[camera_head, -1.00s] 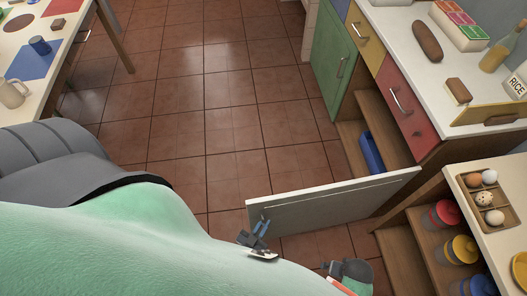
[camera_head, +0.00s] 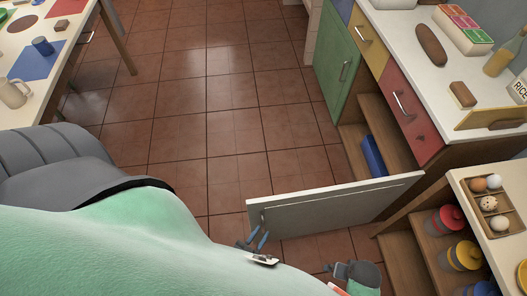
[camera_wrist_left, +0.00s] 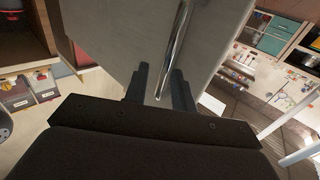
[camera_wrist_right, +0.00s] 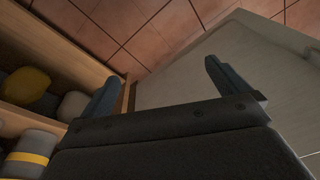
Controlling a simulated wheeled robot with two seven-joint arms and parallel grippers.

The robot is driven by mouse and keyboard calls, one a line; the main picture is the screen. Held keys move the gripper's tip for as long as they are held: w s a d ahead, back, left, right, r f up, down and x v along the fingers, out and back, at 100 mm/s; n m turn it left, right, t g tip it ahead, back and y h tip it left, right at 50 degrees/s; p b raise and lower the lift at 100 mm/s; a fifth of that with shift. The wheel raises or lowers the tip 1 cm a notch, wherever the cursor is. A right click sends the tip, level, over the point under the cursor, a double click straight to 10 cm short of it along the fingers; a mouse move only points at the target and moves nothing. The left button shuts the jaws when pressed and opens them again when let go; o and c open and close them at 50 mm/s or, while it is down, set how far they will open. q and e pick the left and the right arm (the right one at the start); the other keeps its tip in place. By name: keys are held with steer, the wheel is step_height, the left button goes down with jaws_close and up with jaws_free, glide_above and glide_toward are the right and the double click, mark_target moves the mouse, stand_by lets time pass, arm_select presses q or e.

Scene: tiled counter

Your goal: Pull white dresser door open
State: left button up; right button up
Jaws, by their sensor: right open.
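The white dresser door (camera_head: 345,205) stands swung out from the cabinet, with a wooden shelf and a blue object (camera_head: 373,155) showing behind it. Its metal handle (camera_wrist_left: 175,50) is near the free edge. My left gripper (camera_head: 254,240) is at that free end. In the left wrist view its two fingers (camera_wrist_left: 160,85) are spread, with the lower end of the handle between them and a gap on each side. My right gripper (camera_head: 332,268) is low, near the front of the door. In the right wrist view its fingers (camera_wrist_right: 168,85) are wide apart and empty, with the door panel beyond.
A near shelf unit (camera_head: 405,250) with coloured jars (camera_head: 448,217) and an egg tray (camera_head: 490,205) on top stands at the right. The green door (camera_head: 335,60) and red drawer (camera_head: 405,105) are closed. The tiled floor (camera_head: 220,110) is clear in the middle.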

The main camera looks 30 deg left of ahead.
arm_select(q)
steer(key=s+b, duration=0.1)
steer(key=s, duration=0.3)
steer(key=shift+s+a, duration=0.1)
steer(key=shift+s, duration=0.2)
arm_select(e)
steer(key=r, duration=0.5)
steer(key=shift+s+a+r, duration=0.15)
steer(key=shift+a, duration=0.05)
